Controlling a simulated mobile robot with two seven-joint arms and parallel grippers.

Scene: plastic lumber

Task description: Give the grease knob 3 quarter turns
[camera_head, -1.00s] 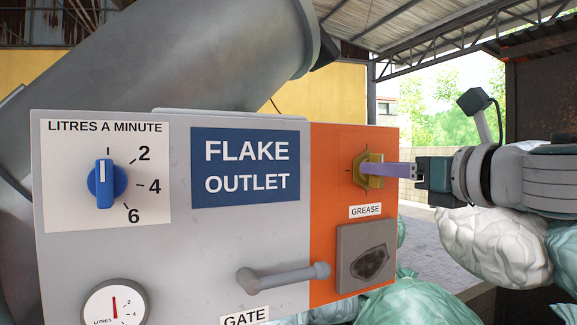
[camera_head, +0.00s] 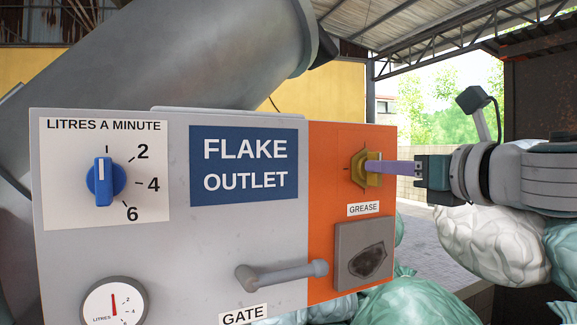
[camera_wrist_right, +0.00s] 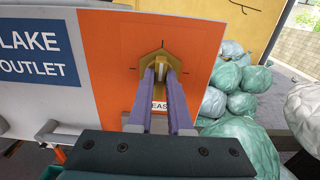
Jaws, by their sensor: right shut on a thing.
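The grease knob (camera_head: 374,168) is a yellow knob on the orange right part of the panel, above the GREASE label (camera_head: 365,208). In the right wrist view the knob (camera_wrist_right: 152,58) shows a pale line on its grip and dark tick marks around it. My right gripper (camera_head: 378,168) reaches in from the right with its purple fingers shut on the knob's grip. In the right wrist view the two fingers (camera_wrist_right: 160,76) lie on either side of the grip and partly hide it. My left gripper is not in view.
Left of the orange part are a blue litres knob (camera_head: 104,182), a FLAKE OUTLET sign (camera_head: 244,165) and a gauge (camera_head: 113,305). A grey gate handle (camera_head: 285,276) sticks out below. Stuffed bags (camera_head: 495,240) are piled at the right, under my arm.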

